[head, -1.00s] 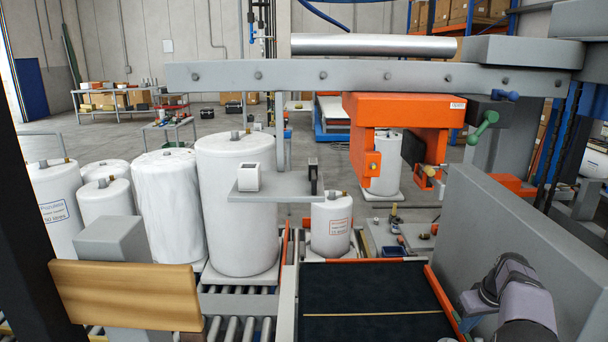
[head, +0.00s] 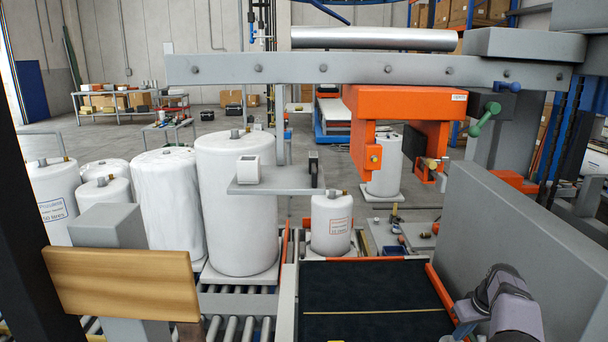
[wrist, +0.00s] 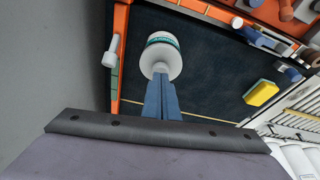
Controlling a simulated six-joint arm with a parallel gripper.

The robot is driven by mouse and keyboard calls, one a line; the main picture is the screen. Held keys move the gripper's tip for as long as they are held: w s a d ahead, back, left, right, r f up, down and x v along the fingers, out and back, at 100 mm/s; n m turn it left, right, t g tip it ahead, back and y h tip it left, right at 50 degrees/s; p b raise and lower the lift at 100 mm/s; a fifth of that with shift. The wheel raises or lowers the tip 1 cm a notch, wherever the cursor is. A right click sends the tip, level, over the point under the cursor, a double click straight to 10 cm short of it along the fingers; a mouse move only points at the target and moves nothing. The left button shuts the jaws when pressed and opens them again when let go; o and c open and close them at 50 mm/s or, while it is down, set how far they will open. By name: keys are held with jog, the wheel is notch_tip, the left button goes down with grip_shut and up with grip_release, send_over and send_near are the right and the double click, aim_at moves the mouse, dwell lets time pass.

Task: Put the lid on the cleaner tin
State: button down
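In the wrist view my gripper (wrist: 162,88) points away from the camera, its blue fingers close together. Their tips meet at a small white knob on the round white lid (wrist: 161,66). Right behind the lid is the white cleaner tin (wrist: 161,40) with a green label band, largely covered by the lid. I cannot tell whether the lid touches the tin or is apart from it. In the head view only my purple-grey wrist shows at the lower right; the fingertips, lid and tin are not seen there.
The dark mat (wrist: 205,60) has a yellow line across it and orange edging. A yellow sponge (wrist: 261,92) lies to the right, and a white T-shaped piece (wrist: 111,50) is at the left. A grey panel (head: 510,230) stands beside the mat, which is mostly bare.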

jog(key=shift+w+f, duration=0.15)
jog(key=shift+f, duration=0.3)
jog(key=shift+f, duration=0.15)
dwell(0.3)
jog(key=shift+r+p, duration=1.05)
jog(key=shift+r, duration=0.5)
